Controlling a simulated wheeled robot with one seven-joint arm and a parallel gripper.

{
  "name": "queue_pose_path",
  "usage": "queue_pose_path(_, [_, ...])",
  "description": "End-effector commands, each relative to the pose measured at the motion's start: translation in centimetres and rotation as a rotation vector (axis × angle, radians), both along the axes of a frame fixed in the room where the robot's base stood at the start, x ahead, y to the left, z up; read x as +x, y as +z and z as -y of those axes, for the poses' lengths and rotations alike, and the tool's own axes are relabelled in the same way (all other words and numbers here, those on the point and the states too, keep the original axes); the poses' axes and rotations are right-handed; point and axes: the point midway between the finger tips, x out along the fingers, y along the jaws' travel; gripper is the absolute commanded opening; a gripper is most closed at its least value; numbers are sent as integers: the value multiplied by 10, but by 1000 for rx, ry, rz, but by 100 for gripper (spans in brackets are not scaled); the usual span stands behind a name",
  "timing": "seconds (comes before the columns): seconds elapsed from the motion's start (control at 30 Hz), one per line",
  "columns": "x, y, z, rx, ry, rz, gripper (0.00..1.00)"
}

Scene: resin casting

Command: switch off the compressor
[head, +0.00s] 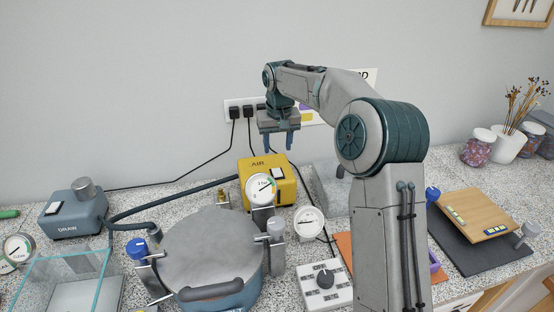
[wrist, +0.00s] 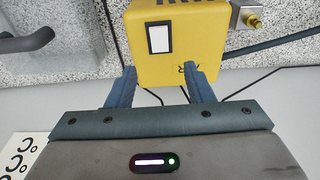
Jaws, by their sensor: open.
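The compressor appears to be the yellow box marked AIR (head: 252,172), standing on the speckled counter near the wall. A white rocker switch (head: 277,173) in a dark frame is on its face, beside a round gauge. In the wrist view the yellow box (wrist: 190,45) lies beyond the fingers, with the white switch (wrist: 159,38) in plain sight. I cannot tell which way the rocker is tipped. My gripper (head: 278,144) is open and empty, pointing down above the back of the box. In the wrist view its two blue fingers (wrist: 160,85) are apart, with nothing between them.
A lidded metal pot (head: 210,245) with clamps and a gauge (head: 261,188) stands in front of the yellow box. A blue-grey box marked DRAW (head: 75,218) with its own switch stands left. Wall plugs (head: 240,112) and hanging cables are behind my gripper. A dial box (head: 324,285) is front right.

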Motion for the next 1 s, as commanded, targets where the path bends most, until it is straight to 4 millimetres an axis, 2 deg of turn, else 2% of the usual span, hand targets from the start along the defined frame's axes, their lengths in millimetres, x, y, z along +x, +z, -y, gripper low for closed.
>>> queue_pose_path(0.1, [-3, 24, 0, 1, 0, 3, 47])
queue_pose_path(0.3, [-6, 48, 1, 0, 1, 1, 47])
queue_pose_path(0.77, [-9, 54, 1, -2, 1, 0, 47])
queue_pose_path(0.87, [-19, 59, 4, -13, 4, 8, 47])
queue_pose_path(1.0, [-52, 69, 15, -41, 6, 24, 47])
